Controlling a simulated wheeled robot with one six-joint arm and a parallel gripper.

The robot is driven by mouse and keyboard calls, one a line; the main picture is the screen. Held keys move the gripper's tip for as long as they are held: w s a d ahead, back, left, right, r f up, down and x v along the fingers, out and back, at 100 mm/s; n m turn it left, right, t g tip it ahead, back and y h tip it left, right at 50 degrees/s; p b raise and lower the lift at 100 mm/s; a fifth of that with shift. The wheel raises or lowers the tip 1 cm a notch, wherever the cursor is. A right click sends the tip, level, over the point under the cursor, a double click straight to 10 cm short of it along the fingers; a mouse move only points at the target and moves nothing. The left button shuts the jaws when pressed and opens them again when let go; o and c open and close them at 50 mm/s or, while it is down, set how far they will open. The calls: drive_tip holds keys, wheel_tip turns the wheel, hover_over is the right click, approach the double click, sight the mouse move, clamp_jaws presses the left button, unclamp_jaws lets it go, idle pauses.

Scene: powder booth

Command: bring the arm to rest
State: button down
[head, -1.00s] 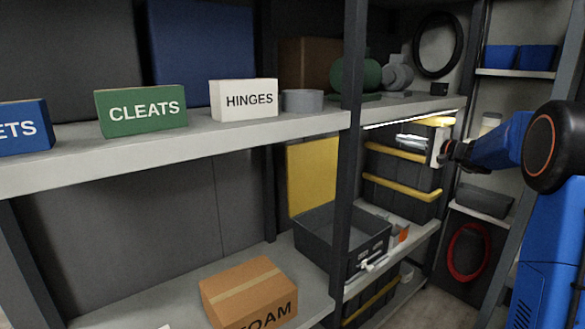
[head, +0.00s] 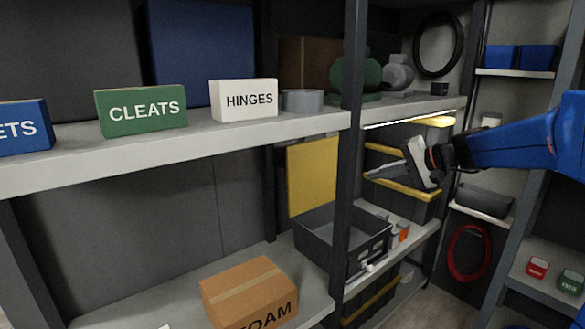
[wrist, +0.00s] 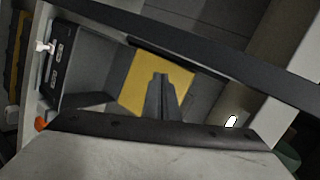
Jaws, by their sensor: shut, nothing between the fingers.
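My gripper (head: 373,174) is at the right in the head view, in front of the bay with the yellow-edged dark bins. Its fingers point left, shut and empty. In the wrist view the closed fingers (wrist: 162,95) show in front of a yellow panel (wrist: 145,85). My blue arm enters from the right edge of the head view.
A dark shelf upright (head: 350,150) stands left of my gripper. An open grey bin (head: 320,248) sits below on the lower shelf. The upper shelf (head: 190,143) holds the cleats box (head: 140,110) and the hinges box (head: 244,100). A foam carton (head: 248,292) sits lower left.

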drive_tip(key=s+a+f+n+g+h, duration=0.1)
drive_tip(key=s+f, duration=0.1)
drive_tip(key=s, duration=0.4)
drive_tip(key=s+a+f+n+g+h, duration=0.1)
drive_tip(key=s+a+f, duration=0.1)
drive_tip(key=s, duration=0.3)
drive_tip(key=s+d+f+n+h, duration=0.1)
drive_tip(key=s+f, duration=0.3)
drive_tip(key=s, duration=0.5)
drive_tip(key=s+d+f+n+h, duration=0.1)
drive_tip(key=s+d+f+h, duration=0.3)
drive_tip(key=s, duration=0.5)
drive_tip(key=s+d+f+n+g+h, duration=0.1)
drive_tip(key=s+d+f+h, duration=0.1)
drive_tip(key=s+f, duration=0.3)
drive_tip(key=s, duration=0.4)
drive_tip(key=shift+s+d+f+n+h, duration=0.2)
drive_tip(key=shift+f+n+h, duration=0.1)
drive_tip(key=shift+f+n, duration=0.1)
